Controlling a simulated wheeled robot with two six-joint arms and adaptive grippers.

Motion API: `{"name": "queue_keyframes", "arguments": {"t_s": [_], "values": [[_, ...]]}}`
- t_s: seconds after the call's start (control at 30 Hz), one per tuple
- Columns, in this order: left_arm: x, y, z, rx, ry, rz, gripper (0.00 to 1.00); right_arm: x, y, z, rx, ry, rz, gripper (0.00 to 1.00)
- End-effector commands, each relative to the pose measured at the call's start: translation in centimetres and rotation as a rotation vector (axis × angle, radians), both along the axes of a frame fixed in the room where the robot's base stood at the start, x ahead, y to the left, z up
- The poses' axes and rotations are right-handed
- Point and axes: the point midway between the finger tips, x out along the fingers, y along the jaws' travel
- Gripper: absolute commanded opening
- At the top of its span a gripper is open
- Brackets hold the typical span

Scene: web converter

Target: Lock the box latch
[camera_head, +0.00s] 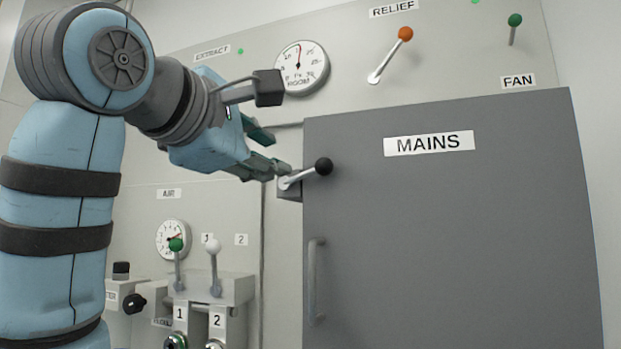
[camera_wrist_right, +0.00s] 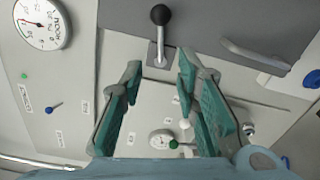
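The grey box marked MAINS (camera_head: 450,230) fills the right of the head view, with its door face toward me; it also shows at the top of the wrist view (camera_wrist_right: 220,20). Its latch (camera_head: 300,178), a metal lever with a black ball knob, sits at the door's upper left edge. The lever slants up to the right. In the wrist view the latch (camera_wrist_right: 160,32) stands just beyond my fingertips. My right gripper (camera_head: 278,152) is open and empty, left of the latch; its spread teal-padded fingers (camera_wrist_right: 160,66) show in the wrist view. My left gripper is out of view.
A door handle (camera_head: 314,280) stands below the latch. Above the box are an orange RELIEF lever (camera_head: 391,55), a green FAN lever (camera_head: 514,28) and a gauge (camera_head: 301,68). Lower left, green (camera_head: 177,262) and white (camera_head: 214,265) levers stand on a block.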

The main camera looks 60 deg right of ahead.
Motion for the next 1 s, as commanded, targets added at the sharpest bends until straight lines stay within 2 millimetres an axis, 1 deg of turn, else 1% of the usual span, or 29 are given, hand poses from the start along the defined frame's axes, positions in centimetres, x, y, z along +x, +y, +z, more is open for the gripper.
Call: {"name": "queue_keyframes", "arguments": {"t_s": [0.03,0.2,0.3,0.4,0.53,0.77,0.8,0.97,1.0], "values": [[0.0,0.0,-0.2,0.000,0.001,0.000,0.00,0.1,-1.5,-0.2,0.002,0.000,-0.007,0.29],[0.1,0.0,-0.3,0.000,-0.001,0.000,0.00,0.6,-6.7,-0.2,0.000,0.003,-0.010,0.29],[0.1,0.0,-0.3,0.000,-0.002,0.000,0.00,0.9,-8.9,-0.2,0.000,0.004,-0.009,0.29],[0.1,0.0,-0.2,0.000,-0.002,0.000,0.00,1.2,-10.4,-0.1,-0.003,0.005,-0.008,0.29],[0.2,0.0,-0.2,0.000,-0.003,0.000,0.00,1.4,-11.2,-0.2,-0.003,0.005,-0.005,0.29],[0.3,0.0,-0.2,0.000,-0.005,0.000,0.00,1.4,-11.4,-0.2,-0.003,0.005,-0.005,0.29],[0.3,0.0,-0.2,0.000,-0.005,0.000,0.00,1.4,-11.4,-0.2,-0.003,0.005,-0.005,0.26],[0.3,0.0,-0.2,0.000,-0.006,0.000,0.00,1.4,-11.4,-0.2,-0.003,0.006,-0.005,0.00],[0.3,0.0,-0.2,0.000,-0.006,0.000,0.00,1.4,-11.4,-0.2,-0.003,0.006,-0.005,0.00]]}}
